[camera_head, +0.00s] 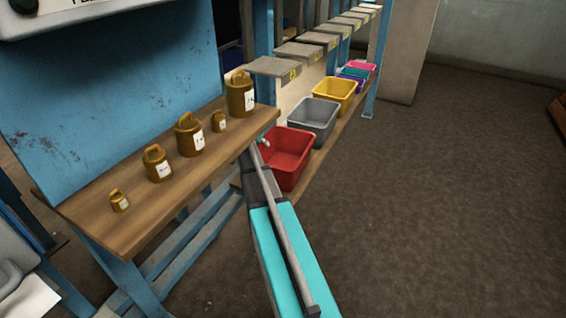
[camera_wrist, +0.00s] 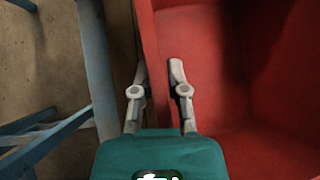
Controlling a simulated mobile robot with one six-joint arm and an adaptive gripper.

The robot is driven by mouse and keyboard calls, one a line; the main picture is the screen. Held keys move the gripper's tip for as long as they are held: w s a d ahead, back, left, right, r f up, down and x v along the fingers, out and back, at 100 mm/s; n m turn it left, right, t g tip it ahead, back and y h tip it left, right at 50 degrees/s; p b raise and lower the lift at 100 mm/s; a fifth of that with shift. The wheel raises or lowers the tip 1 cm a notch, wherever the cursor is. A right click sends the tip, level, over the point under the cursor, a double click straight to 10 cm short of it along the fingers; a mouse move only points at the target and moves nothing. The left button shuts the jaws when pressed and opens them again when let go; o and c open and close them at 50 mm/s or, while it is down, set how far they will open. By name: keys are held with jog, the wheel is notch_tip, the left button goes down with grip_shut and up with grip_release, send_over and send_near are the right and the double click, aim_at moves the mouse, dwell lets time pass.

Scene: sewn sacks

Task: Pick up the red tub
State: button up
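The red tub (camera_head: 290,152) stands on the low wooden shelf, nearest in a row of tubs. It is open-topped and looks empty. My gripper (camera_head: 262,142) is at its left rim, small and partly hidden in the head view. In the wrist view the tub (camera_wrist: 240,90) fills the right side. There my gripper (camera_wrist: 159,72) has its two fingers apart, with the tub's left wall between them. The right finger is over the inside of the tub and the left finger is at its outer side. I cannot tell if either finger touches the wall.
A grey tub (camera_head: 315,118) and a yellow tub (camera_head: 337,92) stand behind the red one, with more beyond. A wooden bench (camera_head: 100,205) with several brass weights (camera_head: 189,135) is at left. Grey numbered plates (camera_head: 275,68) overhang the row. The floor (camera_head: 440,190) at right is clear.

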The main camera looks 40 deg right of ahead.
grip_shut()
jog(key=shift+r, duration=0.15)
notch_tip(320, 180, up, 10)
jog(key=p, duration=1)
dwell(0.9)
